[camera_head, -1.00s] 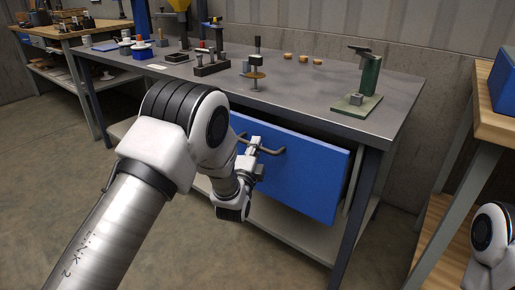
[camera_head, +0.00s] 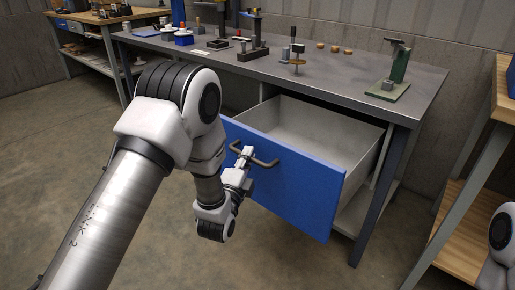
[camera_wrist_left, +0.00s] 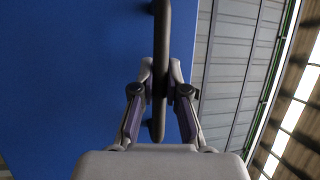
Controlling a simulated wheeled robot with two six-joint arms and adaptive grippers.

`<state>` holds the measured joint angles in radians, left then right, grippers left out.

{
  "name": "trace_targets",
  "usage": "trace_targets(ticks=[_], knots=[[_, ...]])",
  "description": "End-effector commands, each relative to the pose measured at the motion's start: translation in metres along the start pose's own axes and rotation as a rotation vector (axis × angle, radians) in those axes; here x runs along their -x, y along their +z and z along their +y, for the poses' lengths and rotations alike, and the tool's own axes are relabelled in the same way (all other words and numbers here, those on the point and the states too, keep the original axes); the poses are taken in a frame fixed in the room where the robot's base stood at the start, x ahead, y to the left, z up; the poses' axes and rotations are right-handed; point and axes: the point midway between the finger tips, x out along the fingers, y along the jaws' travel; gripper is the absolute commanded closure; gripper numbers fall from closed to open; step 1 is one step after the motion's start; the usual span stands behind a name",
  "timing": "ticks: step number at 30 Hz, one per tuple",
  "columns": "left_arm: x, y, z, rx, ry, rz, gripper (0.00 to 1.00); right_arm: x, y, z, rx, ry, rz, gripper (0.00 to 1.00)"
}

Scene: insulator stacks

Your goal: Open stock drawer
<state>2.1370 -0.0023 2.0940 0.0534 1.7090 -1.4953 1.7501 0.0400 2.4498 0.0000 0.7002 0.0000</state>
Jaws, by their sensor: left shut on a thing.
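The stock drawer has a blue front (camera_head: 290,185) and a grey inside (camera_head: 318,130). It stands well out from under the grey workbench (camera_head: 330,75), and the part of its inside that shows looks empty. Its dark bar handle (camera_head: 262,161) is on the blue front. My left gripper (camera_head: 246,154) is shut on the handle. In the left wrist view the handle (camera_wrist_left: 161,50) runs between the two fingers (camera_wrist_left: 160,90), with the blue front (camera_wrist_left: 70,75) behind. My right gripper is not in view; only part of my right arm shows at the lower right edge.
The bench top carries a green stand (camera_head: 393,72), a clamp-like tool (camera_head: 294,55), small orange-brown pieces (camera_head: 334,48) and a dark block holder (camera_head: 252,53). A wooden-topped bench (camera_head: 502,105) stands at the right. Another bench (camera_head: 100,18) is at the far left. Open floor lies before the drawer.

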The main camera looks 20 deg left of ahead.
Motion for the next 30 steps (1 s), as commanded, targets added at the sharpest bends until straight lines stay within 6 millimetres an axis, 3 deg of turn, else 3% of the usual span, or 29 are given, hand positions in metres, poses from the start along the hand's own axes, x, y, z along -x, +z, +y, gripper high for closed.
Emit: trace_targets(ticks=[6, 17, 18, 20, 30], knots=[[0.013, 0.005, -0.002, 0.0, 0.002, 0.002, 1.0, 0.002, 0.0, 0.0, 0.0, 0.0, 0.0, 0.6], [0.015, 0.005, -0.002, -0.001, 0.002, 0.002, 1.0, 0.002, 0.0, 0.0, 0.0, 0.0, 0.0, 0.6], [0.015, 0.005, -0.002, -0.001, 0.002, 0.002, 0.8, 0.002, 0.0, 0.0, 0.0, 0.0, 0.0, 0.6], [0.014, 0.005, -0.002, -0.001, 0.002, 0.001, 0.61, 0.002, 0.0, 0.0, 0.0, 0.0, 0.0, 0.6], [0.017, 0.006, -0.002, -0.001, 0.001, 0.001, 0.61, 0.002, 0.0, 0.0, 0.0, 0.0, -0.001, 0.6]])
